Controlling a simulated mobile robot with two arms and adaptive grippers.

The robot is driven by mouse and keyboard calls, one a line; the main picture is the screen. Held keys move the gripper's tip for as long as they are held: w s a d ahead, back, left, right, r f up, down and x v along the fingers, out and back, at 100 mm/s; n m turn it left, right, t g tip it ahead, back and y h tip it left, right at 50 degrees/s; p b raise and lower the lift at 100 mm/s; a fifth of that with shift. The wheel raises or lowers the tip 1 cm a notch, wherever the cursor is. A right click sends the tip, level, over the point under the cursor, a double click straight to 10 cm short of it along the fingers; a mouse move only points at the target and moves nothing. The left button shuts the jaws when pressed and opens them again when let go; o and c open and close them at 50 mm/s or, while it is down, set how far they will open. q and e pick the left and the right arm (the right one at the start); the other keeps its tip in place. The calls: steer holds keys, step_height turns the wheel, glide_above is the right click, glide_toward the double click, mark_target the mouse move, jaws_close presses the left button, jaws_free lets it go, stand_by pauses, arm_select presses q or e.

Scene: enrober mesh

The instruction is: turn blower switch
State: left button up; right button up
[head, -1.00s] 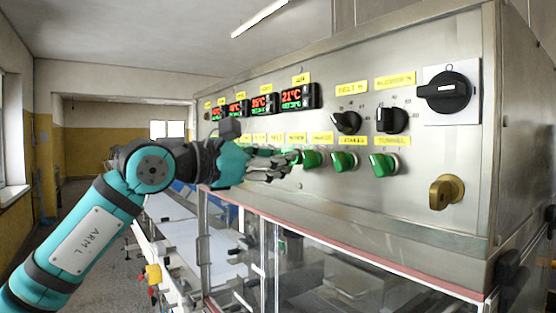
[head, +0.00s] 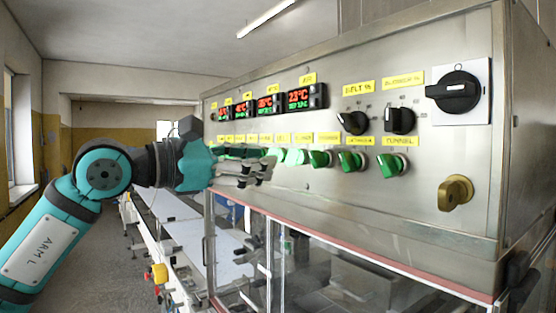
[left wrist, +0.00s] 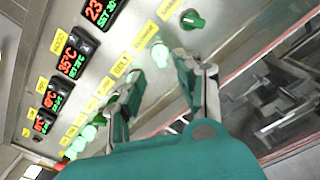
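A row of green rotary switches runs along the steel control panel (head: 425,140), under yellow labels too small to read surely, so I cannot tell which label marks the blower. In the head view a brightly lit green switch (head: 297,157) is just right of my left gripper (head: 270,168); three darker ones are further right, the nearest being this switch (head: 319,159). In the left wrist view my left gripper (left wrist: 157,70) has its fingers apart, with a lit switch (left wrist: 160,53) just beyond the gap. The fingers hold nothing visible. My right gripper is not in view.
Black dials (head: 352,122), a large black main switch (head: 455,92) and a brass key-like knob (head: 455,193) are on the right of the panel. Red-and-green displays (head: 300,98) are above the switches. A clear-windowed housing (head: 330,270) and conveyor (head: 185,235) lie below.

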arm_select(q)
steer(key=v, duration=0.6)
steer(key=shift+d, duration=0.1)
steer(key=shift+w+f, duration=0.1)
